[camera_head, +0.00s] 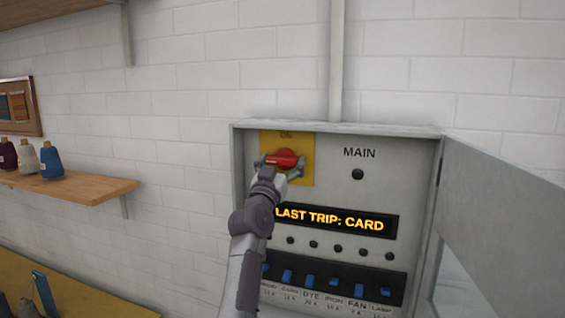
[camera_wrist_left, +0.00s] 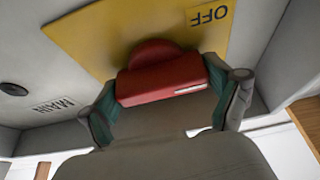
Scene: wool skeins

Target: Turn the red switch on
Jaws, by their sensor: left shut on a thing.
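The red switch (camera_head: 284,158) is a rotary handle on a yellow plate (camera_head: 301,176) at the top left of a grey electrical box (camera_head: 411,164). My left gripper (camera_head: 278,168) reaches up from below and is shut on the handle. In the left wrist view the red switch (camera_wrist_left: 160,84) lies crosswise between the two fingers of my left gripper (camera_wrist_left: 165,106), with a white mark toward its right end. That view shows "OFF" upside down on the yellow plate (camera_wrist_left: 90,35). My right gripper is out of view.
The display (camera_head: 336,219) reads "LAST TRIP: CARD". The "MAIN" lamp (camera_head: 357,174) is dark. Blue breakers (camera_head: 310,281) sit below. The box door (camera_head: 500,220) stands open at right. A shelf (camera_head: 90,190) with yarn cones is at left.

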